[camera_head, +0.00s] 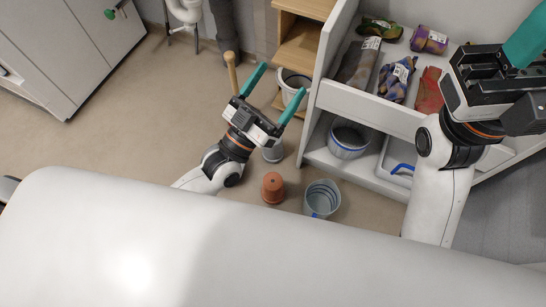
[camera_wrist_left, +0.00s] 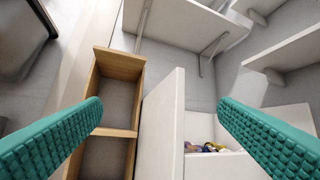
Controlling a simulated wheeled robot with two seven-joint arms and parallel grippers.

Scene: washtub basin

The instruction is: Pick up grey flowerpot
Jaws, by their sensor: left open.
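A small grey pot (camera_head: 273,152), which looks like the grey flowerpot, stands on the floor just right of my left wrist in the head view. The wrist hides part of it. My left gripper (camera_head: 284,79) is open and empty, its teal fingers pointing away past the pot. The left wrist view shows only shelving between the open fingers (camera_wrist_left: 160,115), with no grey pot. My right gripper (camera_head: 525,45) is at the upper right, cut off by the picture edge; its jaw opening cannot be made out.
A terracotta pot (camera_head: 273,188) and a metal bucket (camera_head: 322,198) stand on the floor near the grey pot. A white unit (camera_head: 368,107) holds bagged items above and another bucket (camera_head: 348,139) below. A wooden shelf (camera_head: 300,45) stands beyond. Floor at left is clear.

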